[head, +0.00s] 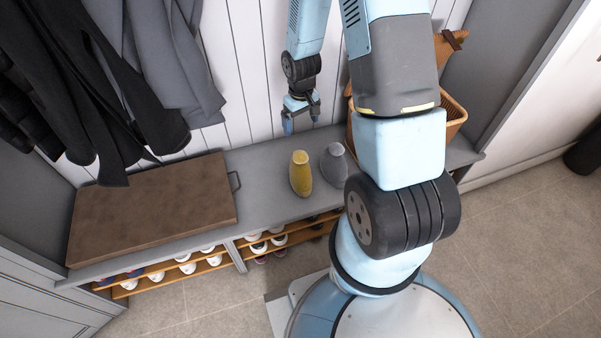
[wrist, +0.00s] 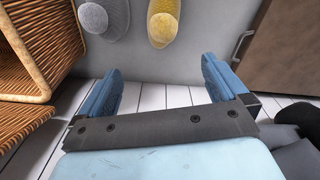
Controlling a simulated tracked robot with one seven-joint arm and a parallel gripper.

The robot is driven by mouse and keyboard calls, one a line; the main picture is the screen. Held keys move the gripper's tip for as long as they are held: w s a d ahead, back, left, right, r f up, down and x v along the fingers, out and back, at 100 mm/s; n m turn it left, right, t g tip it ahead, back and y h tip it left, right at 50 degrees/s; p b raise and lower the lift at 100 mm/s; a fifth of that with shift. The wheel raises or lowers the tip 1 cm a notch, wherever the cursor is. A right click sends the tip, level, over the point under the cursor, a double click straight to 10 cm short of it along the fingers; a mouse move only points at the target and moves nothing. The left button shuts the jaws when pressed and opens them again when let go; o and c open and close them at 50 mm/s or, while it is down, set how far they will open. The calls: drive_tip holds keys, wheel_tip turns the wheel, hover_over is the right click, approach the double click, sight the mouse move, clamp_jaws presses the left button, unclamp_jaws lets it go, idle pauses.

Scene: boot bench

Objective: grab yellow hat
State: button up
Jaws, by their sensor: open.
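The yellow hat (head: 300,174) stands on the grey bench, a tapered knit shape with a paler round top. It also shows in the wrist view (wrist: 164,22) at the top, partly cut off by the frame edge. My gripper (head: 301,122) hangs above the back of the bench, near the white plank wall, behind and above the hat. In the wrist view its two blue fingers (wrist: 160,88) are spread apart with nothing between them. The hat lies beyond the fingertips there and is not touched.
A grey hat (head: 334,163) stands close beside the yellow one, on its right. A wicker basket (head: 453,115) is at the bench's right end, partly behind my arm. Dark coats (head: 100,80) hang at upper left. Shoes (head: 188,267) sit on racks below.

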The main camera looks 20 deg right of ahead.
hover_over(300, 159)
drive_tip(key=w, duration=0.2)
drive_tip(key=f, duration=0.2)
drive_tip(key=d+f, duration=0.1)
drive_tip(key=f, duration=0.1)
drive_tip(key=shift+s+f, duration=0.1)
drive_tip(key=shift+f, duration=0.25)
drive_tip(key=shift+a+f, duration=0.1)
drive_tip(key=shift+f, duration=6.7)
drive_tip(key=shift+c, duration=0.5)
drive_tip(key=c, duration=1.3)
